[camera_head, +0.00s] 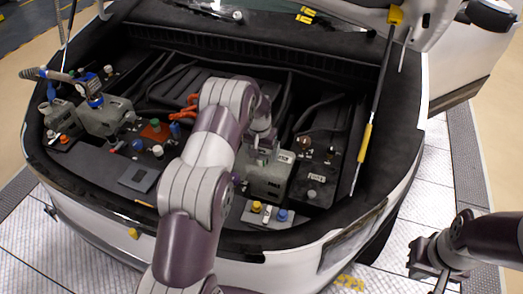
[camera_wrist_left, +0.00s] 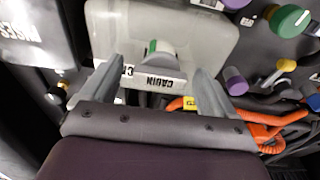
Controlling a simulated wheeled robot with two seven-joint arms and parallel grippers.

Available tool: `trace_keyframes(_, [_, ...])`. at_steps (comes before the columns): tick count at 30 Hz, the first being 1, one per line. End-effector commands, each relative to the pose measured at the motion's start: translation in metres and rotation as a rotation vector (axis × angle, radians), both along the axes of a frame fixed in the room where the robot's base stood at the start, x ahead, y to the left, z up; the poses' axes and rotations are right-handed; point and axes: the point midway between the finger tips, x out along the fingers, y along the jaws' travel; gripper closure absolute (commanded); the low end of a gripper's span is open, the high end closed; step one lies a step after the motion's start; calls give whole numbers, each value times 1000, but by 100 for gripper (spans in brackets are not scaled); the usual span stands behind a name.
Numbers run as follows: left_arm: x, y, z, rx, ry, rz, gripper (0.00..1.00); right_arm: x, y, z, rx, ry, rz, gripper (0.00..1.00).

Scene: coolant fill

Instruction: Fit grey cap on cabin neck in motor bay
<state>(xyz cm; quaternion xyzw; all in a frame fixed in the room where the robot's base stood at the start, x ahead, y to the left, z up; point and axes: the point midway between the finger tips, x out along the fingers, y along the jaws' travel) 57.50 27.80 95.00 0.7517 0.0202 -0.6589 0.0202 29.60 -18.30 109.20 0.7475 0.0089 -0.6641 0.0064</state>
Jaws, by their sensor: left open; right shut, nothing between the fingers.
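A grey cap (camera_wrist_left: 165,60) with a green and white mark sits at the tank's near side, just above that label. How far it is seated on the neck is hidden. My left gripper (camera_wrist_left: 156,68) is open, its fingers on either side of the cap with gaps. In the head view my left gripper (camera_head: 262,135) is over the tank (camera_head: 268,178) and hides its top. My right gripper (camera_head: 428,270) is shut and empty, outside the car at lower right.
A tray (camera_head: 262,222) with yellow and blue caps lies at the bay's front edge. Other tanks (camera_head: 105,118) and a hose nozzle (camera_head: 45,74) stand at left. Orange cables (camera_wrist_left: 275,120) run close to the right finger. A hood strut (camera_head: 372,110) rises at right.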

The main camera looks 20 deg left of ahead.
Motion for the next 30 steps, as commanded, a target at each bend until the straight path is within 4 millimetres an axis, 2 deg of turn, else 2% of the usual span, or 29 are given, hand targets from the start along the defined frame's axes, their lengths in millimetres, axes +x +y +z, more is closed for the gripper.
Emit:
trace_keyframes(2, [0,0,6,0,-3,0,12,0,0,-3,0,0,0,100])
trace_keyframes(5, [-3,0,26,1,-5,0,12,0,0,-11,0,0,0,100])
trace_keyframes(12, [-11,0,90,1,-6,0,12,0,0,-25,0,0,0,100])
trace_keyframes(15, [-14,0,110,0,-3,0,12,0,0,-28,0,0,0,100])
trace_keyframes(21, [-16,0,125,0,-1,0,12,0,0,-29,0,0,0,100])
trace_keyframes(30, [-16,-1,127,0,0,0,11,0,0,-26,0,0,0,100])
